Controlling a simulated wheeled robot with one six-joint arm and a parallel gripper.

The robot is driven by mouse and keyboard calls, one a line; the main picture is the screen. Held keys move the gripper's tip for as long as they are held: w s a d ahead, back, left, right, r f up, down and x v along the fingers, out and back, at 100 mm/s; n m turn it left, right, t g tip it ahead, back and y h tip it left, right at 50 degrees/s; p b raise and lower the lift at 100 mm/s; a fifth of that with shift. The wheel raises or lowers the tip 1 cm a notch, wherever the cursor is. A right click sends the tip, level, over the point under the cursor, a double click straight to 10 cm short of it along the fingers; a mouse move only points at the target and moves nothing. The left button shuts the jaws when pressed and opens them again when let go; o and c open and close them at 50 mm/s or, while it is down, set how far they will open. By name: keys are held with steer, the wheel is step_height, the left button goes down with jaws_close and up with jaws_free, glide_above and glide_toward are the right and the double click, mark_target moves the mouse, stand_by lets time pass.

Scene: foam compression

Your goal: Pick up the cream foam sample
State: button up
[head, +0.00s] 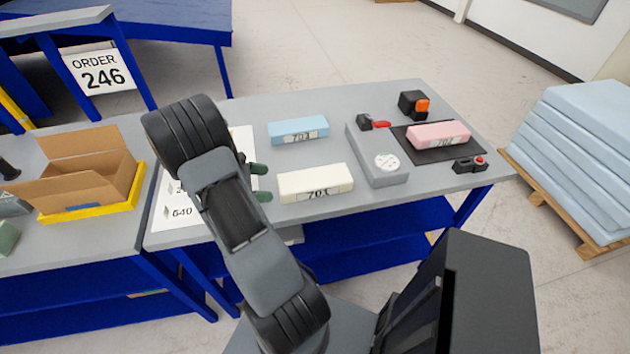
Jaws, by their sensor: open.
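The cream foam sample (316,182) is a pale block lying on the grey table (440,98), with a label on its front face that seems to begin with 70. My gripper (262,182) is just left of the cream block, with its two greenish fingertips apart and pointing right toward the block's left end. The gripper is open and looks empty. Whether a fingertip touches the block cannot be told from this view. My arm hides the gripper's body and part of the white sheet beneath.
A blue foam block (298,130) lies behind the cream one. An open carton (92,170) stands left.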

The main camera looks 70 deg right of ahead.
mark_target(296, 186)
steer(key=shift+p+x, duration=0.9)
steer(key=shift+x, duration=3.25)
steer(key=shift+s+a, duration=0.1)
steer(key=c, duration=0.5)
steer(key=shift+c, duration=0.2)
steer(key=shift+r, duration=0.1)
